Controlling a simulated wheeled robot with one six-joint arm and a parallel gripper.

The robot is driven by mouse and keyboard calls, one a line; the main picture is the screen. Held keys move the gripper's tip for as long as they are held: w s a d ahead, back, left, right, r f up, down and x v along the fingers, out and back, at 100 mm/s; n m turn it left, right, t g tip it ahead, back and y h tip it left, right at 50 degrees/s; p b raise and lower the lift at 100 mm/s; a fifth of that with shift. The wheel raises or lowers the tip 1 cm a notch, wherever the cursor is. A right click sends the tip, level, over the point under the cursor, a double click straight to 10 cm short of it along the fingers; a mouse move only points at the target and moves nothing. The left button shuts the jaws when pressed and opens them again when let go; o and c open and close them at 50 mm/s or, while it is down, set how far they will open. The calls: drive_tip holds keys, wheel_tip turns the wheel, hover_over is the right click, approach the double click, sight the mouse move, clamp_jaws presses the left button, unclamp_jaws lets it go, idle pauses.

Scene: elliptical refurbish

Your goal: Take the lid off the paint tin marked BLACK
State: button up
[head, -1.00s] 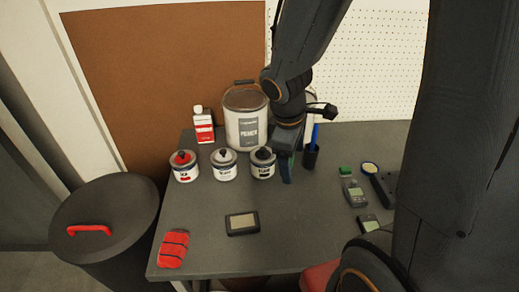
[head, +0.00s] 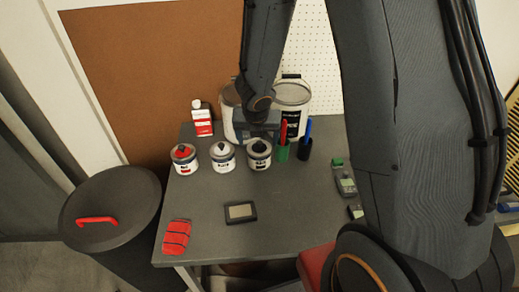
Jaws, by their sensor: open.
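The paint tin marked BLACK (head: 260,164) is the right one of three small white tins in a row on the grey table. Its label is too small to read surely now. Its lid (head: 258,146) is on, with a dark knob on top. My gripper (head: 258,134) is open and empty, close above or just behind that lid; I cannot tell whether it touches. The fingertips are hard to make out against the dark parts.
Large tins (head: 294,98) stand behind the gripper. A green cup (head: 283,152) and a dark cup (head: 304,151) stand just right of the black tin. A red-and-white bottle (head: 202,122) is at the back left. A small device (head: 240,212) lies in front, with clear table around it.

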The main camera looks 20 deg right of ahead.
sight(259, 144)
drive_tip(key=x, duration=0.1)
drive_tip(key=b+x, duration=0.1)
drive_tip(key=x, duration=0.3)
drive_tip(key=shift+w+d+r+b, duration=0.15)
drive_tip(key=shift+d+b, duration=0.1)
drive_tip(key=shift+b, duration=0.15)
drive_tip(key=c, duration=0.8)
drive_tip(key=shift+r, duration=0.2)
